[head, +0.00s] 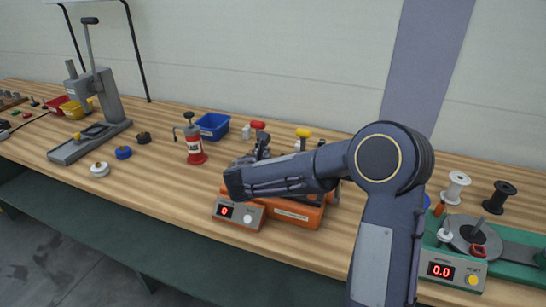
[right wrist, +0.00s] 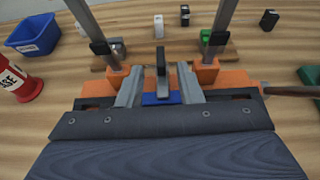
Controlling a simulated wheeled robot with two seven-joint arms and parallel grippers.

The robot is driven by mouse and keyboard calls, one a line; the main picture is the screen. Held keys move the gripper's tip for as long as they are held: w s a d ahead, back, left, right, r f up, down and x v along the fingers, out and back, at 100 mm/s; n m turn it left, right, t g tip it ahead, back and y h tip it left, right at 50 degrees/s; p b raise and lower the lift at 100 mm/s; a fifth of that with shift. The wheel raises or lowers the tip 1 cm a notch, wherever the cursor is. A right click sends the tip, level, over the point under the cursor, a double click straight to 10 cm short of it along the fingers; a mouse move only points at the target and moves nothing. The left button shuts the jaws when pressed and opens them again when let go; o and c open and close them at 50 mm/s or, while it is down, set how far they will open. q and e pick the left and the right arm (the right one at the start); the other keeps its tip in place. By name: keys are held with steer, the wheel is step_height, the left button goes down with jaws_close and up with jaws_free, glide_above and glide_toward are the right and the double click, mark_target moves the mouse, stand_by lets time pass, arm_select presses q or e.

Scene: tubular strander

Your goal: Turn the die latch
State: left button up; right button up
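The orange machine (head: 290,212) stands on the bench in the head view, partly hidden behind my right arm; its small display reads 0. In the right wrist view its orange blocks (right wrist: 207,72) carry two upright grey posts. A dark upright lever (right wrist: 162,58), apparently the die latch, stands in the middle above a blue block (right wrist: 158,99). My right gripper (right wrist: 159,72) is open, with one grey finger on each side of the lever. Whether either finger touches it I cannot tell. In the head view its fingers are hidden by my arm. My left gripper is not in view.
A red bottle (head: 194,146) and a blue bin (head: 213,126) stand left of the machine. A green machine (head: 455,262) reading 0.0 and two spools (head: 456,187) are at right. A grey lever press (head: 100,105) stands far left. Bare bench lies front left.

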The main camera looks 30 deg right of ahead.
steer(key=shift+x, duration=2.35)
steer(key=shift+s, duration=0.1)
steer(key=shift+c, duration=0.4)
jaws_close()
